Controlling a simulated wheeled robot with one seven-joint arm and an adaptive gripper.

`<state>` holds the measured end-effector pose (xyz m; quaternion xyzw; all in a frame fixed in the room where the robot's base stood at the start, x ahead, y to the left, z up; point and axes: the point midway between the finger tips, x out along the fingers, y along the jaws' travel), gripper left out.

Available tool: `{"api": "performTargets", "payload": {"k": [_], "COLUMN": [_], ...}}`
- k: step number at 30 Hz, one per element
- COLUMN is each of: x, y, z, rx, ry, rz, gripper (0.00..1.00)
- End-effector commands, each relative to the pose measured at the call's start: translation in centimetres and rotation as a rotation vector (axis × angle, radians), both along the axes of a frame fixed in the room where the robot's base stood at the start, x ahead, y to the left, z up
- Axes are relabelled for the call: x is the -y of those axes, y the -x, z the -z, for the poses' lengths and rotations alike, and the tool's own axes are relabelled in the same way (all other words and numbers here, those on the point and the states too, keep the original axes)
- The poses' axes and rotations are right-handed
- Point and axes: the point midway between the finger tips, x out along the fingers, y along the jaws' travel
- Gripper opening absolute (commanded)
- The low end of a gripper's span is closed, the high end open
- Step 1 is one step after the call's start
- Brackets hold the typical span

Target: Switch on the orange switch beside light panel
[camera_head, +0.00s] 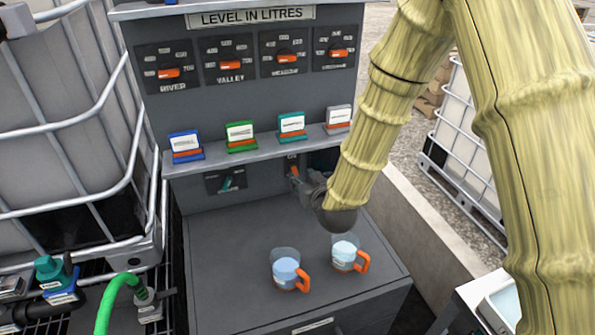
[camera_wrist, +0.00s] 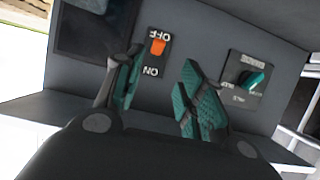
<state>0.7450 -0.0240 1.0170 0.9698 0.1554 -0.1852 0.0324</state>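The orange switch (camera_wrist: 158,47) sits on a small dark plate lettered OFF and ON, upside down in the wrist view. Its orange lever lies beside the OFF lettering. In the head view the switch (camera_head: 294,171) is a small orange spot under the shelf, partly hidden by my gripper (camera_head: 308,188). A dark panel (camera_wrist: 92,28), likely the light panel, is left of the switch in the wrist view. My gripper (camera_wrist: 161,82) is open and empty, its teal-padded fingers apart, with the switch seen between and beyond the fingertips. I cannot tell whether a finger touches the plate.
A teal knob plate (camera_wrist: 247,80) is on the same wall, also in the head view (camera_head: 226,181). Two jugs with orange handles, one left (camera_head: 286,270) and one right (camera_head: 345,253), stand on the counter below. A shelf (camera_head: 262,147) with several coloured cards juts out above.

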Motion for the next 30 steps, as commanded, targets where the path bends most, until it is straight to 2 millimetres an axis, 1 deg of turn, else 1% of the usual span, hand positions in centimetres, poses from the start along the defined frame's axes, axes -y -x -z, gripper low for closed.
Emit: {"api": "performTargets", "payload": {"k": [1, 3, 7, 10, 19, 28, 29, 30], "x": [-0.2, -0.5, -0.9, -1.2, -1.7, -1.7, -1.7, -1.7], "y": [-1.2, -2.4, -4.3, -5.4, -7.2, -7.3, -7.3, -7.3], "z": [0.2, 0.9, 1.9, 2.3, 3.2, 3.3, 3.3, 3.3], "rx": [-0.002, -0.006, -0.010, -0.009, -0.010, -0.011, -0.010, -0.010], "ry": [-0.001, 0.000, 0.000, 0.000, -0.001, 0.000, -0.001, -0.001], "rz": [0.002, 0.002, 0.002, 0.003, 0.005, 0.005, 0.005, 0.005], "gripper": [0.39, 0.39, 0.39, 0.39, 0.39, 0.39, 0.36, 0.28]}}
